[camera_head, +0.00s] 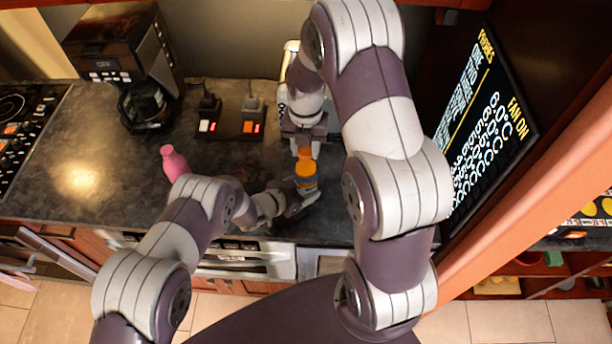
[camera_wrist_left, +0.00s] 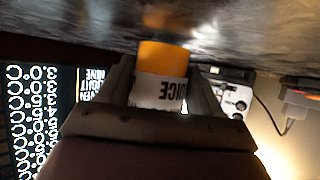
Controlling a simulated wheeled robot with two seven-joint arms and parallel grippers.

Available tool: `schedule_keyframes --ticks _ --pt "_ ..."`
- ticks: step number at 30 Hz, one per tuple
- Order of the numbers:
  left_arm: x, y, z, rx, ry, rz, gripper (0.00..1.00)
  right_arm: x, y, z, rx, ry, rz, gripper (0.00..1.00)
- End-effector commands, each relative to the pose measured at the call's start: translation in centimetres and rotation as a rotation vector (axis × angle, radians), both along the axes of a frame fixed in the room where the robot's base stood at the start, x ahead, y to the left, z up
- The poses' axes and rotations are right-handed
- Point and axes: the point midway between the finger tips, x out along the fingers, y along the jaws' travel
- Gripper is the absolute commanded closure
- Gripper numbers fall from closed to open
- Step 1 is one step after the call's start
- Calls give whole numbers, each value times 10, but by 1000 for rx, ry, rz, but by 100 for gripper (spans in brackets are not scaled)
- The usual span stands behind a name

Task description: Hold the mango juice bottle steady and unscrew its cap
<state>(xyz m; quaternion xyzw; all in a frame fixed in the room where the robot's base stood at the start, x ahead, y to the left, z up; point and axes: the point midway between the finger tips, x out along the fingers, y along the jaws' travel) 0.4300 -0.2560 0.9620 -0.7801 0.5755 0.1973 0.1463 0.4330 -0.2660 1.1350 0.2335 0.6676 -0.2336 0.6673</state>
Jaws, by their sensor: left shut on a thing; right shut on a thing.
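The mango juice bottle (camera_head: 306,172) stands on the dark counter, orange with a white label. Its orange cap (camera_head: 305,153) is at the top. My left gripper (camera_head: 303,190) comes in from the left, low on the near side, and is shut on the bottle. In the left wrist view the bottle (camera_wrist_left: 163,60) appears upside down between the two fingers (camera_wrist_left: 160,98), with "JUICE" on its label. My right gripper (camera_head: 304,147) reaches down from above and is shut on the cap. The fingertips partly hide the cap, so I cannot tell how far it is turned.
A pink bottle (camera_head: 174,162) stands left on the counter. A power strip (camera_head: 230,126) with plugs and a coffee maker (camera_head: 137,75) are behind it. A lit menu panel (camera_head: 488,120) is at the right. The counter (camera_head: 110,180) is clear at left.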

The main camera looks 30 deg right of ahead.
Motion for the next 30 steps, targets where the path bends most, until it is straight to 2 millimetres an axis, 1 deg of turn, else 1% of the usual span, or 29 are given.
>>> schedule_keyframes --ticks 1,2,3,11,14,24,27,30 --pt "-1 1 -2 6 5 1 90 0 1 1 1 0 0 55" --pt "-1 1 -2 6 5 1 90 0 1 1 1 0 0 45" --pt "-1 1 -2 6 5 1 90 0 0 1 1 0 0 42" --pt "-1 1 -2 5 3 1 90 0 0 1 0 0 0 42" --pt "-1 1 -2 4 3 1 90 1 0 9 0 -3 0 42" --pt "-1 1 -2 3 3 1 90 1 0 45 0 -2 0 42" --pt "-1 1 -2 3 3 1 90 0 0 50 0 0 0 42" --pt "-1 1 -2 3 3 1 90 0 0 51 1 1 0 42"
